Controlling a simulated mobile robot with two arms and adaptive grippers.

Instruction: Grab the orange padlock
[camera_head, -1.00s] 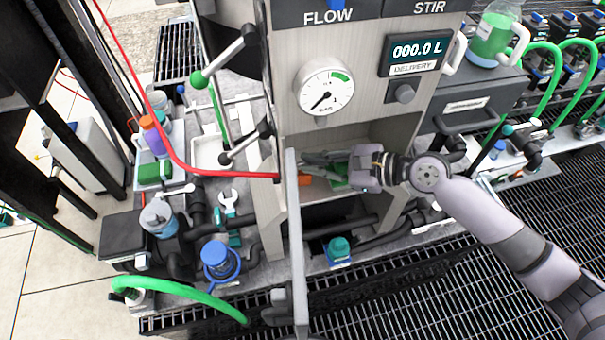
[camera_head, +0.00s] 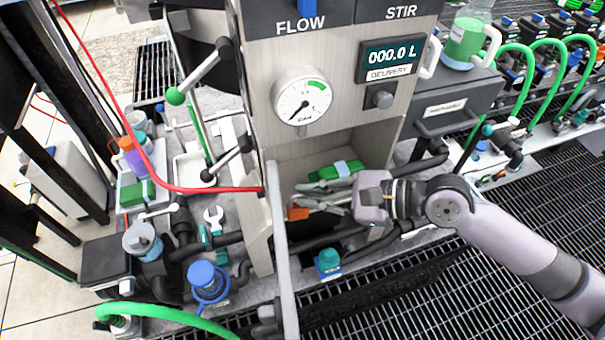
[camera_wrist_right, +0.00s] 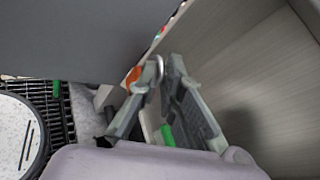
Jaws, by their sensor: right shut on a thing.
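The orange padlock (camera_head: 297,212) is at the tips of my right gripper (camera_head: 306,203), in front of the open compartment in the grey panel. In the right wrist view the orange body (camera_wrist_right: 132,78) shows at the left of the fingertips (camera_wrist_right: 166,66). A curved metal piece, apparently its shackle, lies between the tips. My right gripper is shut on the padlock, reaching in from the right. The fingers hide part of it. My left gripper is not in view.
A green object with a pale band (camera_head: 337,171) lies in the compartment. The open door (camera_head: 282,240) stands edge-on just left of the padlock. Black pipes and a teal-and-blue fitting (camera_head: 328,262) are below.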

